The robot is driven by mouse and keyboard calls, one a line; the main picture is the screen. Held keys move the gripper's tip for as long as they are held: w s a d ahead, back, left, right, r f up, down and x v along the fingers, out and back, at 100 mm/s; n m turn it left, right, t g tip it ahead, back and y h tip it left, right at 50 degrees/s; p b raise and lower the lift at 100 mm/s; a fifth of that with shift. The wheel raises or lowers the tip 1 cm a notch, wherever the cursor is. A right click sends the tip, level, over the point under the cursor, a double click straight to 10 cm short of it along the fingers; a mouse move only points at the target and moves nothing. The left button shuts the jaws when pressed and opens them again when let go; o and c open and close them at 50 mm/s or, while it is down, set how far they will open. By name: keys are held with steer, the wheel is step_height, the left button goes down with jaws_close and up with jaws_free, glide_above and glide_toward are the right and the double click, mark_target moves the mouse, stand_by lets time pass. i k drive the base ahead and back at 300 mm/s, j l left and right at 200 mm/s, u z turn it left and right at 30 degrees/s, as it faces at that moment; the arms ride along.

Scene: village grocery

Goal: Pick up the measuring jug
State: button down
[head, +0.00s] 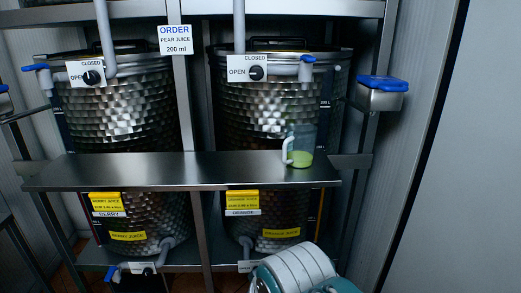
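The measuring jug (301,146) is a clear vessel with a pale handle on its left side. It stands upright on the right part of the steel shelf (120,171), in front of the right tank. A little yellow-green liquid lies in its bottom. Part of my arm shows at the bottom edge, below and in front of the shelf, apart from the jug. My gripper's fingers are not visible.
Two dimpled steel tanks (118,112) (258,100) stand behind the shelf, with OPEN/CLOSED dials and blue-handled taps. An order sign (176,40) reads pear juice, 200 ml. A blue-lidded steel box (381,97) juts out at right. The shelf left of the jug is bare.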

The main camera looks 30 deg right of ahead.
mark_target(298, 145)
steer(key=l+z, duration=0.2)
steer(key=z, duration=0.6)
